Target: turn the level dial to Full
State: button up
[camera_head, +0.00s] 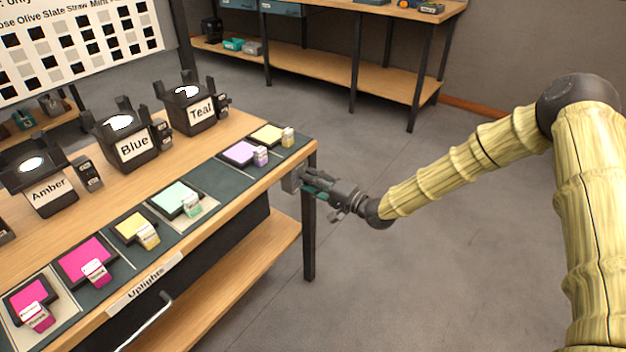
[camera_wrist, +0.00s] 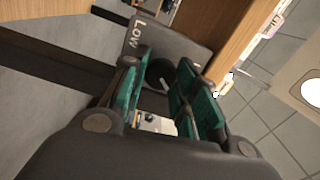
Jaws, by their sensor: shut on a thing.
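The level dial is a dark round knob (camera_wrist: 158,71) on a grey plate (camera_wrist: 182,42) in the wrist view. The plate carries the word LOW at its left; no Full mark is readable. My gripper (camera_wrist: 165,92), with teal finger pads, is shut on the dial, one pad on each side. In the head view my gripper (camera_head: 316,187) reaches the right end of the workbench, where a small grey box (camera_head: 291,179) sits on the edge. The dial's face and pointer are hidden by the fingers there.
The workbench (camera_head: 225,137) holds lamps labelled Amber, Blue and Teal (camera_head: 193,108), and a row of coloured gel tiles (camera_head: 178,198). A black leg (camera_head: 309,240) stands below my gripper. A shelf unit (camera_head: 350,72) is behind. The floor to the right is clear.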

jog(key=shift+s+a+f+m, duration=0.1)
jog(key=shift+f+m, duration=0.05)
jog(key=shift+m, duration=4.6)
jog(key=shift+s+f+m, duration=0.1)
jog(key=shift+f+m, duration=0.05)
jog(key=shift+m, duration=4.6)
jog(key=o, duration=1)
jog(key=shift+r, duration=0.1)
jog(key=v, duration=1.2)
